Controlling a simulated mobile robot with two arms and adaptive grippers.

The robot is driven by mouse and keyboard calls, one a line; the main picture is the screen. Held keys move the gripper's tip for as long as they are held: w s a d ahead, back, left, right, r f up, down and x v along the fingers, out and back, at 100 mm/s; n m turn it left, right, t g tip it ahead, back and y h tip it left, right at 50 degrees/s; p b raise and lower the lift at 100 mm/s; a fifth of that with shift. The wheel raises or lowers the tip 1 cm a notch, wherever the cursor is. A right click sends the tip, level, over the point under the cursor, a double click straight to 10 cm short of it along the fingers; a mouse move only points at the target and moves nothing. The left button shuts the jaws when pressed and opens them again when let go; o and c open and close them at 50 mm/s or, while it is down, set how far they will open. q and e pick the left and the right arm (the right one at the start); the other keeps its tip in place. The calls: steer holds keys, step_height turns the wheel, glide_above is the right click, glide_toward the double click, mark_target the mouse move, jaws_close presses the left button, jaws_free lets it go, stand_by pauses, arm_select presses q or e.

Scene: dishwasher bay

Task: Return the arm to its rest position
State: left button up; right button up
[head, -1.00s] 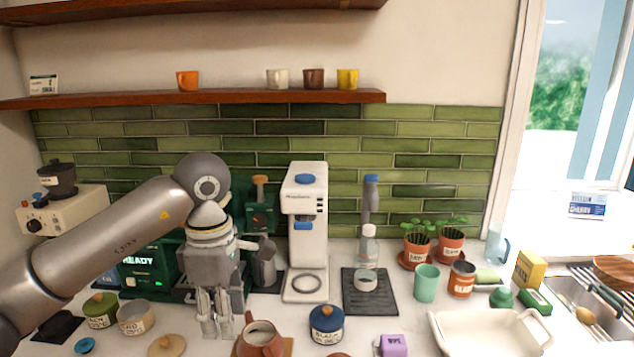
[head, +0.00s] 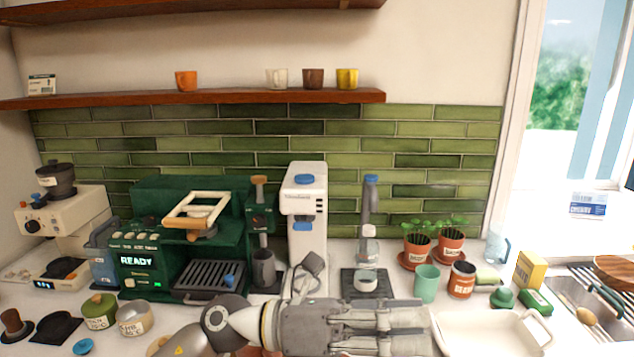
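My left arm (head: 232,322) lies low along the bottom edge of the head view. My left gripper (head: 425,328) points right across the front of the counter, beside the white tray (head: 455,318). Its two fingers lie apart with a gap between them, and I see nothing held. The gripper and arm hide the blue-lidded jar, the purple box and most of the terracotta pot. My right gripper is not in view.
The green coffee machine (head: 150,262) stands at the back left and the white dispenser (head: 303,200) at the back centre. A mint cup (head: 426,284), a labelled jar (head: 462,279) and potted plants (head: 451,241) stand behind the gripper. The sink (head: 590,300) is far right.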

arm_select(q)
steer(key=w+a+n+t+y, duration=0.3)
steer(key=w+a+n+t, duration=0.3)
steer(key=n+t, duration=0.65)
steer(key=w+a+n+t+y, duration=0.3)
steer(key=w+a+n+t, duration=0.3)
steer(key=n+t, duration=0.65)
steer(key=s+a+f+n+g+y, duration=0.1)
steer(key=a+f+n+g+y, duration=0.2)
steer(key=a+f+n+y, duration=0.5)
steer(key=s+a+f+n+g+y, duration=0.2)
steer(key=a+f+n+g+y, duration=0.3)
steer(key=f+n, duration=0.6)
steer(key=s+a+f+n+g, duration=0.25)
steer(key=s+f+g, duration=0.25)
steer(key=s+f, duration=0.6)
steer(key=s+a+f+n+g, duration=0.1)
steer(key=s+a+f+g, duration=0.3)
steer(key=s+f, duration=0.7)
steer(key=s+f+g+b, duration=0.1)
steer(key=s+f, duration=0.1)
steer(key=f, duration=1.1)
steer(key=s+f+g, duration=0.2)
steer(key=f, duration=1.1)
steer(key=s+a+f+g, duration=0.1)
steer(key=s+a+f, duration=0.1)
steer(key=s+f, duration=1.4)
steer(key=shift+b, duration=0.45)
